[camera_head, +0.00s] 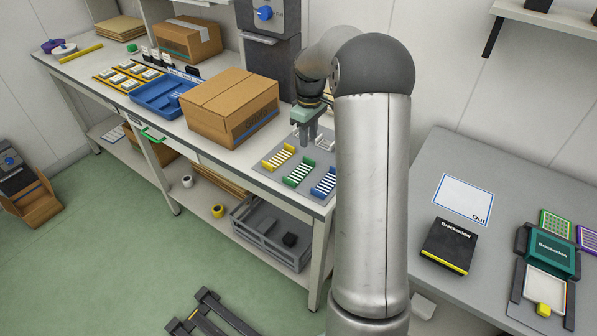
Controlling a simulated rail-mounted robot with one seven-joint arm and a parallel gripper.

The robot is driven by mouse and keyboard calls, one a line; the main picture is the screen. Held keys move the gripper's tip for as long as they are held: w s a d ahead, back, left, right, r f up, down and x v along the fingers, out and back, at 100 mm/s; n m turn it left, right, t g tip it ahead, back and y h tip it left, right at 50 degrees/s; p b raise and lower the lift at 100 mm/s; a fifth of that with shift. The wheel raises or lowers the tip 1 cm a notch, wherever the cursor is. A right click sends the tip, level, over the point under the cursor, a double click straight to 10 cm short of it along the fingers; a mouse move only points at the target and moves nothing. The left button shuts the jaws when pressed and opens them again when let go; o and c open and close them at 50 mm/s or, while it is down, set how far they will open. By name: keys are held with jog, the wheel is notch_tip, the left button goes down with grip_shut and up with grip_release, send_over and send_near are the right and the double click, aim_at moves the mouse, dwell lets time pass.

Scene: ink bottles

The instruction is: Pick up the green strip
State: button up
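A green strip (299,173) with white bars lies on a grey mat (270,176) near the bench's front edge. A yellow strip (278,157) lies to its left and a blue strip (324,184) to its right, each with white bars. My gripper (305,142) points down above the back part of the mat, behind the green strip and apart from it. Its fingers are small in this view, and I cannot tell how far apart they are. A pale strip (325,144) lies on the mat just right of the fingers, partly hidden by my arm.
A large cardboard box (231,107) stands left of the mat, with a blue tray (163,97) beyond it. A dark machine (268,50) stands behind. The right table (412,199) holds a black box (449,246) and a green-clamped device (552,254). My arm hides the bench's right end.

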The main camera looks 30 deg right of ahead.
aim_at(299, 171)
jog(key=f, duration=0.2)
jog(key=f+p, duration=0.1)
jog(key=f, duration=0.5)
jog(key=shift+w+d+f+p, duration=0.1)
jog(key=shift+d+p, duration=0.15)
jog(key=shift+p, duration=0.05)
grip_shut()
